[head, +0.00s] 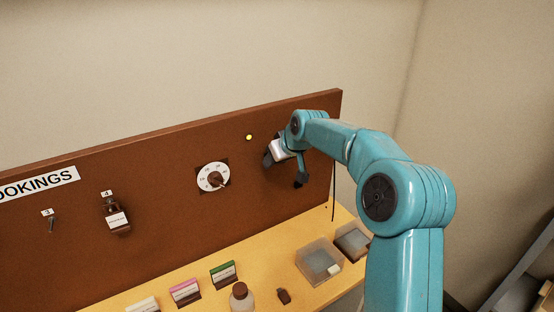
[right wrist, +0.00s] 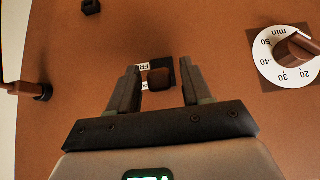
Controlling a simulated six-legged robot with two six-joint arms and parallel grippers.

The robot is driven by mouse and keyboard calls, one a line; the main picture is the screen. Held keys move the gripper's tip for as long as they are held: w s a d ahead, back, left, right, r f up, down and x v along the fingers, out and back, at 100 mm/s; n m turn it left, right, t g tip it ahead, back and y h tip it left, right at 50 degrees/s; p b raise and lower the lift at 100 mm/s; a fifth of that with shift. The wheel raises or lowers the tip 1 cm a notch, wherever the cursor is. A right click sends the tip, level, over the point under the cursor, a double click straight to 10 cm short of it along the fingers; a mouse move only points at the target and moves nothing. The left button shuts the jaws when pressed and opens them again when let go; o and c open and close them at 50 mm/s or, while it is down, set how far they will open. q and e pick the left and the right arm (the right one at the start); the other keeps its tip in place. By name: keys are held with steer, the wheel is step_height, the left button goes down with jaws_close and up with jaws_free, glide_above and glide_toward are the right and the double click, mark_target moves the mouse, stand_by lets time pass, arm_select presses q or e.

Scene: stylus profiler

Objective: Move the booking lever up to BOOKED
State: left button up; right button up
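The booking lever shows in the right wrist view as a brown knob (right wrist: 159,78) on a small dark plate (right wrist: 171,72). A white label, partly covered and starting with "FR", sits beside it. My right gripper (right wrist: 160,74) is open, with one finger on either side of the knob and a visible gap to each. In the head view my right gripper (head: 285,168) is at the right part of the brown board (head: 120,250) and hides the lever. I cannot see a BOOKED label. My left gripper is not in view.
A timer dial (head: 213,177) and a lit yellow lamp (head: 249,137) are on the board left of my gripper. A brown peg (right wrist: 30,90) sticks out in the right wrist view. Clear trays (head: 318,262), a bottle (head: 241,297) and coloured card blocks (head: 186,292) stand on the shelf below.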

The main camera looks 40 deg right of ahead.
steer(key=shift+s+r, duration=0.15)
steer(key=shift+r, duration=0.05)
steer(key=b+v, duration=0.2)
steer(key=v, duration=1.3)
steer(key=shift+s+r, duration=0.25)
steer(key=shift+r, duration=0.05)
steer(key=shift+a, duration=0.1)
